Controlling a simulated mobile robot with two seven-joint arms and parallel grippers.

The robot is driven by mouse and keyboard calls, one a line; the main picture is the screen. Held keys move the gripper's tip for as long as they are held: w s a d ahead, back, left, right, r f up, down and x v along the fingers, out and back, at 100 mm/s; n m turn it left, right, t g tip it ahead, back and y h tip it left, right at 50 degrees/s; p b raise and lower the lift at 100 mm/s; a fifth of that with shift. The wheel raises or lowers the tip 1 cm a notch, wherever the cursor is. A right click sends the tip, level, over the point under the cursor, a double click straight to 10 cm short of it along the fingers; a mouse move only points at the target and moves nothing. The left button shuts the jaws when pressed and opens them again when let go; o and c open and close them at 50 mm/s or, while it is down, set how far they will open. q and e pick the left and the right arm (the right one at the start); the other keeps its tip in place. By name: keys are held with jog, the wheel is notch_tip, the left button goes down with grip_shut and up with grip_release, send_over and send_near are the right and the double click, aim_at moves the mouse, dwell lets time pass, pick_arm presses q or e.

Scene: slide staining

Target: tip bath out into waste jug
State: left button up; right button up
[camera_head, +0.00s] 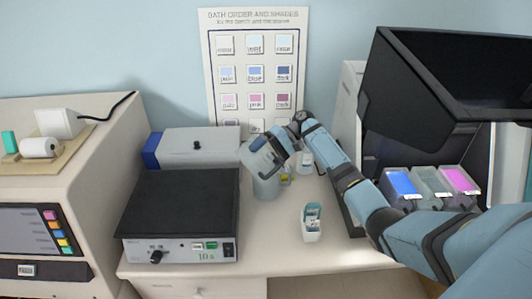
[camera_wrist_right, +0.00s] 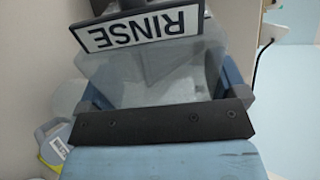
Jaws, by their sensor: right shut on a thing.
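My right gripper (camera_head: 262,150) reaches in from the right and is shut on a translucent grey bath (camera_wrist_right: 150,92). The bath carries a white RINSE label (camera_wrist_right: 138,27), which reads upside down in the right wrist view. The blue fingers (camera_wrist_right: 160,92) sit on either side of the bath. In the head view a grey jug-like vessel (camera_head: 266,188) stands on the bench just below the gripper and is partly covered by it; I take it for the waste jug. The bath is tilted, but I cannot tell whether liquid is leaving it. My left gripper is not in view.
A hotplate-like box (camera_head: 180,205) with a black top stands left of the jug. A small open teal-and-white box (camera_head: 312,222) stands in front right. Blue, grey-green and pink baths (camera_head: 402,185) stand at the right. A bottle with a yellow band (camera_wrist_right: 55,148) shows in the wrist view.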

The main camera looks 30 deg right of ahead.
jog(key=shift+a+r+h, duration=0.1)
jog(key=shift+r+h, duration=0.2)
jog(key=shift+a+h, duration=0.2)
jog(key=shift+h, duration=0.4)
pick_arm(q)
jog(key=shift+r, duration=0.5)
pick_arm(e)
jog(key=shift+a+h, duration=0.2)
jog(key=shift+h, duration=0.9)
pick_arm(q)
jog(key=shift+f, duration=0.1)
pick_arm(e)
jog(key=shift+a+h, duration=0.2)
jog(key=shift+h, duration=0.5)
